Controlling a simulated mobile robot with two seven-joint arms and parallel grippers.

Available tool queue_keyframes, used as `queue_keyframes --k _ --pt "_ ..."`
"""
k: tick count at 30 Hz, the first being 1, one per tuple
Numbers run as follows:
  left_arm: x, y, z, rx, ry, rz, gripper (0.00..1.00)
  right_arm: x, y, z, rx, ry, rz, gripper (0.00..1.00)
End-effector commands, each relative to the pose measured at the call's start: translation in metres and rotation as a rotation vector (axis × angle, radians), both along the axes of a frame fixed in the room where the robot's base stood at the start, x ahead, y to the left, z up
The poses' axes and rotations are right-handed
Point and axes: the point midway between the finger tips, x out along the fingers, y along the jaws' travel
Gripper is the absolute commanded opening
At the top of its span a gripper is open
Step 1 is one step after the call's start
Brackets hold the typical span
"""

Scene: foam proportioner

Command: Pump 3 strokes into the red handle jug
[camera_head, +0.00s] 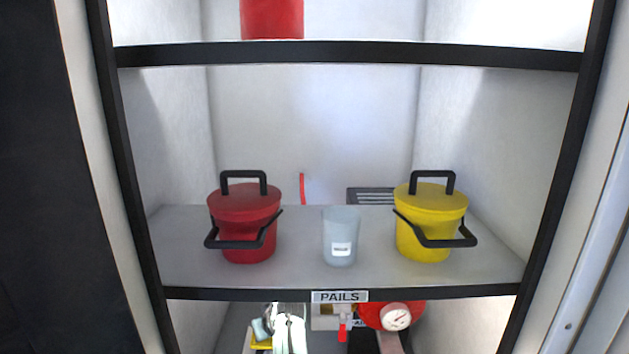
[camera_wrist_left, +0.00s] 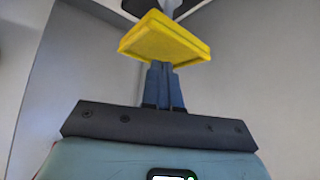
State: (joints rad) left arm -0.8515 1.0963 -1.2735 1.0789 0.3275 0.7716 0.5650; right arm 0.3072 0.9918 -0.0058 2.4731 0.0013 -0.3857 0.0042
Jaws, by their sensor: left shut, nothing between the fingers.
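In the left wrist view my left gripper (camera_wrist_left: 164,72) is shut and empty. A yellow block (camera_wrist_left: 165,38) is just beyond its fingertips; I cannot tell whether they touch. In the head view a pale translucent container (camera_head: 341,228) with a white label stands upright on the middle shelf. A thin red upright strip (camera_head: 302,188) shows behind and left of it; I cannot tell whether it is a handle. Below the shelf, a red body with a round white gauge (camera_head: 396,317) is partly hidden, and a small red part (camera_head: 342,331) hangs to its left. My right gripper is not seen.
A red lidded pail (camera_head: 246,205) and a yellow lidded pail (camera_head: 432,205) flank the container. The shelf's black front edge (camera_head: 230,293) carries a PAILS label (camera_head: 340,297). It covers much of the crowded space below. A red object (camera_head: 272,18) stands on the shelf above.

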Motion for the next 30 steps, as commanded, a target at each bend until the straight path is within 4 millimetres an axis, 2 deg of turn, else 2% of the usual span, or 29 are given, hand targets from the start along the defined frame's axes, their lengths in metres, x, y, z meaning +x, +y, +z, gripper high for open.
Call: queue_keyframes --k 30 --pt "-0.001 0.000 -0.044 -0.001 0.004 0.001 0.00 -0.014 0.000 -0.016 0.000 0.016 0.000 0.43"
